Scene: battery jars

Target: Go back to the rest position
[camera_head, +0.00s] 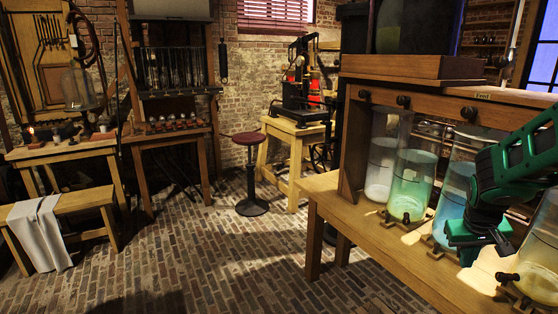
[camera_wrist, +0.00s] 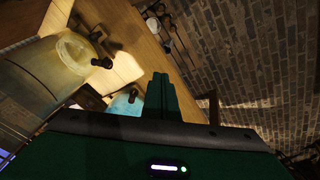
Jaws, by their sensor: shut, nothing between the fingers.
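My gripper (camera_head: 478,240) is at the right of the head view, in front of a jar of blue liquid (camera_head: 450,200) and partly covering it. In the wrist view my gripper (camera_wrist: 160,80) shows with its fingers together and nothing between them. A jar of green liquid (camera_head: 410,186) stands to the left of the blue one, on the wooden bench (camera_head: 345,205). A jar of yellowish liquid (camera_head: 540,250) stands at the right edge. It appears to be the yellowish jar (camera_wrist: 45,75) at the left of the wrist view.
A clear jar (camera_head: 382,150) stands behind the green one. The jars have dark taps near their bases. A wooden shelf (camera_head: 430,97) with knobs runs above them. A red stool (camera_head: 250,172) stands on the brick floor (camera_head: 230,250), which is clear in the middle.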

